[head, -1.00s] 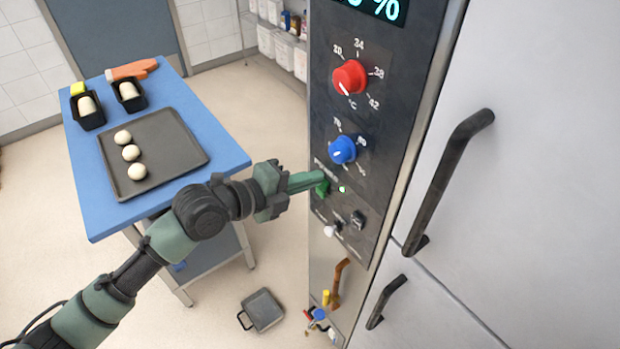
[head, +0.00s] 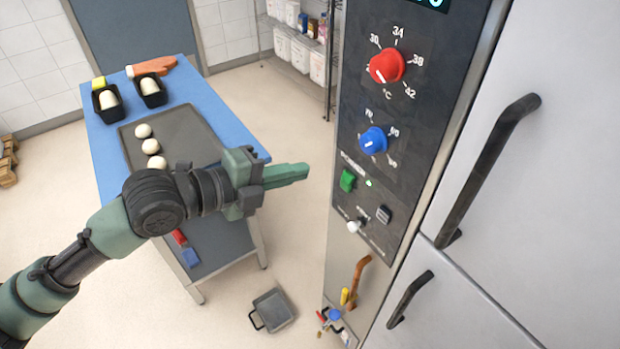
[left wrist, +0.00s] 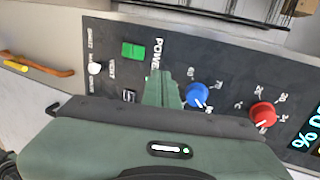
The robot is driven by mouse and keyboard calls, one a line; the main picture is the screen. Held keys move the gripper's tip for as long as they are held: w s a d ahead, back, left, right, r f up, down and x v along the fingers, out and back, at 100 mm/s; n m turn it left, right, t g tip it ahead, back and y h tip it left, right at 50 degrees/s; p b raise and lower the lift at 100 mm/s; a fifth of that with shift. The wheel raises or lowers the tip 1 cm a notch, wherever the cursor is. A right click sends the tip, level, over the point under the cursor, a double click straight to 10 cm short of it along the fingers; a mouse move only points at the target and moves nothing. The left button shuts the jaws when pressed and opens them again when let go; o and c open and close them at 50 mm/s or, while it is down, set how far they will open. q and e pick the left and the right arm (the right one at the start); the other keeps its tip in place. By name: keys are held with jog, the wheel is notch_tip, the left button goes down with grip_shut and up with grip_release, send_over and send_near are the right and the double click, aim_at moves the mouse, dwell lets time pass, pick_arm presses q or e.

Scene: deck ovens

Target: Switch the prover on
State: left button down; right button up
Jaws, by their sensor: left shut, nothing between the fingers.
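The prover's dark control panel (head: 405,110) stands right of centre in the head view. Its green power switch (head: 347,180) sits below the blue knob (head: 373,140), with a small lit green lamp (head: 368,183) beside it. The switch also shows in the left wrist view (left wrist: 133,51). My left gripper (head: 306,170) is shut and empty, its fingertips left of the switch and apart from the panel. In the left wrist view its fingers (left wrist: 162,85) hide part of the panel near the power label. My right gripper is in neither view.
A red knob (head: 386,66), a black rocker (head: 384,214) and a white toggle (head: 354,226) share the panel. A blue table (head: 215,112) with a tray (head: 190,125) of dough balls stands behind my left arm. A grey pan (head: 271,309) lies on the floor.

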pick_arm(q)
jog(key=shift+r+v, duration=0.25)
jog(key=shift+v, duration=0.9)
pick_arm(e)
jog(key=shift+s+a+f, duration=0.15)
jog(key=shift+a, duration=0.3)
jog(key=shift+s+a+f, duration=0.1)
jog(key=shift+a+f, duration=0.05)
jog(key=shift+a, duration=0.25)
pick_arm(q)
jog(key=shift+w, duration=0.15)
